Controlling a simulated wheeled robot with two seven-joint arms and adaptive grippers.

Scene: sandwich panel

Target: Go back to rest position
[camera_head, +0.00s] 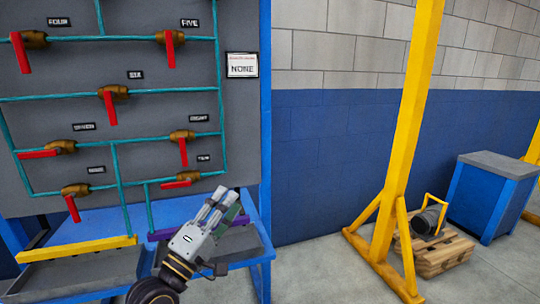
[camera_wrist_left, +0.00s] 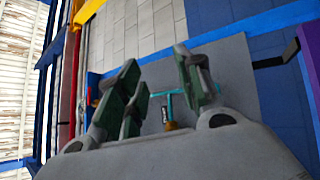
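My left gripper (camera_head: 226,201) is in front of the lower right of the grey valve panel (camera_head: 235,140), pointing up and slightly right. In the left wrist view its fingers (camera_wrist_left: 158,68) stand apart with nothing between them, so it is open and empty. Part of the panel with a teal pipe shows beyond the fingers. The gripper appears clear of the nearest red handle (camera_head: 176,185), though the distance is hard to judge. My right gripper is not in view.
Below are grey trays (camera_head: 80,270) with a yellow bar (camera_head: 75,249). To the right stand a yellow frame (camera_head: 410,110), a wooden pallet (camera_head: 440,253) and a blue cabinet (camera_head: 495,195). Open floor lies between.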

